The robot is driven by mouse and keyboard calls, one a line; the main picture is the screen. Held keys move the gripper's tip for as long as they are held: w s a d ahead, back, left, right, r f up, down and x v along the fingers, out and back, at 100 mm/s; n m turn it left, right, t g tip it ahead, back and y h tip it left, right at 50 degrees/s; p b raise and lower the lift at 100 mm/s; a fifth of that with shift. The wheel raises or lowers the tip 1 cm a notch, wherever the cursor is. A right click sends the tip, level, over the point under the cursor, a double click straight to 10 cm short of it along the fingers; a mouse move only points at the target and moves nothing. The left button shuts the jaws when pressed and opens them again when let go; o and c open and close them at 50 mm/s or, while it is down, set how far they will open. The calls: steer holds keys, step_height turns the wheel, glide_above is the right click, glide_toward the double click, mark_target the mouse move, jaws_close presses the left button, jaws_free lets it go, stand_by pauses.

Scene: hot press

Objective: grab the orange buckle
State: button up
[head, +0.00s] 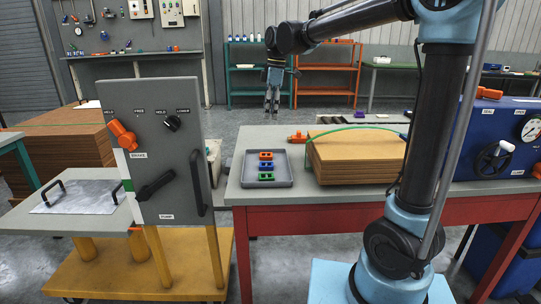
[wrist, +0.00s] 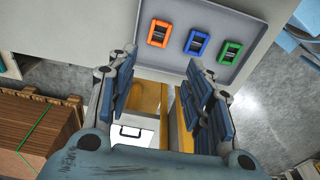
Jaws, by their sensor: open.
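The orange buckle (head: 265,155) lies in a grey tray (head: 283,182) on the red-framed table, the farthest back of three buckles in a column. A blue buckle (head: 266,165) lies in front of it and a green buckle (head: 266,176) is nearest the front. In the wrist view the orange buckle (wrist: 158,34) is at the left of the row, with the blue (wrist: 197,44) and green (wrist: 230,52) ones to its right. My gripper (head: 272,110) hangs open and empty, fingers down, above and apart from the tray. Its fingers (wrist: 160,95) also show in the wrist view.
A stack of brown boards (head: 357,158) with a green strap stands right of the tray. An orange-handled tool (head: 298,137) lies behind it. A grey press panel (head: 165,150) with a handle stands left. A blue gauge box (head: 497,140) is at the right.

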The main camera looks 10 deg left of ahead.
glide_above(266, 154)
steer(key=d, duration=0.1)
step_height(266, 154, down, 11)
steer(key=shift+w+d+r, duration=0.1)
steer(key=shift+r, duration=0.05)
steer(key=shift+s+a+f, duration=0.1)
steer(key=shift+a+f, duration=0.05)
steer(key=shift+f, duration=0.9)
steer(key=shift+s+a+f, duration=0.1)
steer(key=shift+a+f, duration=0.05)
steer(key=shift+f, duration=0.85)
steer(key=shift+a+f, duration=0.15)
steer(key=shift+f, duration=0.9)
steer(key=c, duration=0.9)
